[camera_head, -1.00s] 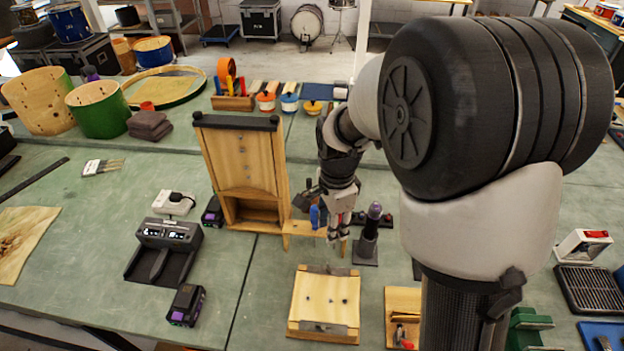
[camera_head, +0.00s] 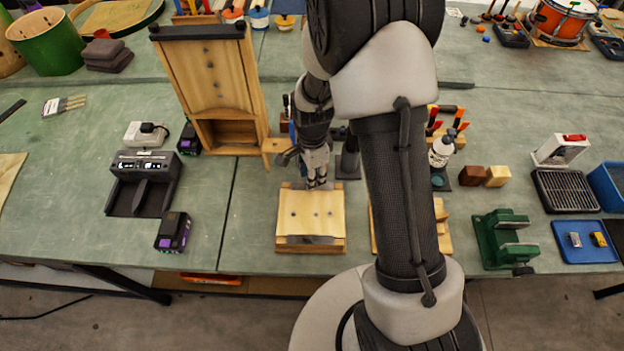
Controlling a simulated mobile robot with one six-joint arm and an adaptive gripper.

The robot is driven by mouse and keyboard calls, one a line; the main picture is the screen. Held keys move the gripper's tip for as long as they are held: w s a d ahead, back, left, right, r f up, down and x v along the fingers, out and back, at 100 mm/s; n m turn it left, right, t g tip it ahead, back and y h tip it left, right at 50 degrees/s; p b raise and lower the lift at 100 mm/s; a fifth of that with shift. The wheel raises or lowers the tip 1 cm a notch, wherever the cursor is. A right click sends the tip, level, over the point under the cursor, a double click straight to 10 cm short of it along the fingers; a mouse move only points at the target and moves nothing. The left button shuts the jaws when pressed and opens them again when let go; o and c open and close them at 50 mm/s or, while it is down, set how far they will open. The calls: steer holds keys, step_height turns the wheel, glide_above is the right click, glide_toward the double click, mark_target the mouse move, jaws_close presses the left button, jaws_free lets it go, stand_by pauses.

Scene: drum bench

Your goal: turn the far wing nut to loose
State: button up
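A pale wooden block (camera_head: 310,213) lies on the bench, with several small dark dots on its top and a grey metal strip (camera_head: 310,240) along its near edge. My gripper (camera_head: 318,184) points down at the block's far edge, right of its middle. Its fingertips overlap that edge in the picture; I cannot tell whether they touch anything. The fingers are too small to show clearly whether they are open or shut. No wing nut can be made out; the far one may be hidden behind my gripper.
A tall wooden frame (camera_head: 214,85) stands behind, left of my gripper. A dark upright holder (camera_head: 348,160) is close on its right. A charger (camera_head: 145,175) and a battery (camera_head: 173,232) lie left. A green vise (camera_head: 503,238) is right. Bare bench lies between battery and block.

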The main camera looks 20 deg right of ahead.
steer(key=shift+f, duration=0.95)
jaws_close()
